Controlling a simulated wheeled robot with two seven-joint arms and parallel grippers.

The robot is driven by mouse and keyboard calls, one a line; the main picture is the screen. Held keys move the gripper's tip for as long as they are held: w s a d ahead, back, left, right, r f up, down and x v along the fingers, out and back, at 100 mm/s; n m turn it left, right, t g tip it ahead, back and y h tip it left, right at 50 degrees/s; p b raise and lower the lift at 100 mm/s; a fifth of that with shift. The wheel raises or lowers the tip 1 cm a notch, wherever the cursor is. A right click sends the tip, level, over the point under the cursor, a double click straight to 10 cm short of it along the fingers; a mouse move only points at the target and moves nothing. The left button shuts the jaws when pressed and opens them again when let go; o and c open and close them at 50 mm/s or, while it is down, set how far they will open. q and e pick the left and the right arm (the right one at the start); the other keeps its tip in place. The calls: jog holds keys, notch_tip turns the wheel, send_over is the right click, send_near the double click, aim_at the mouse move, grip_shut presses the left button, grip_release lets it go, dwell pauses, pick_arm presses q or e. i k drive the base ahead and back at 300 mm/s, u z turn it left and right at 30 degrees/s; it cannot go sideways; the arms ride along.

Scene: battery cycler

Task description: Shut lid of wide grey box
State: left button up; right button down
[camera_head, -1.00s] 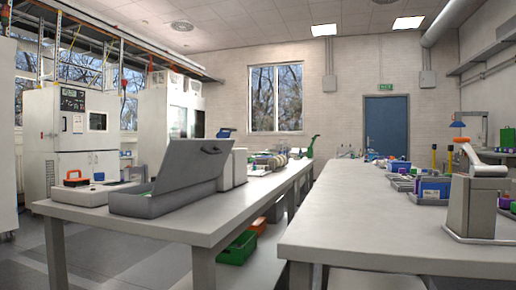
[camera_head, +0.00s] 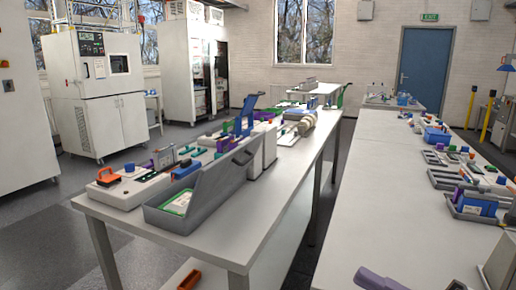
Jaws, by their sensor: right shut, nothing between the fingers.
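The wide grey box (camera_head: 160,217) stands near the front end of the left table. Its lid (camera_head: 222,184) is up, tilted on the box's right long side, with a dark handle slot near its top edge. A green-edged white item (camera_head: 178,202) shows inside. My left gripper is not in view.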

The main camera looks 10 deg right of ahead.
aim_at(212, 179)
jog(key=i, duration=1.15)
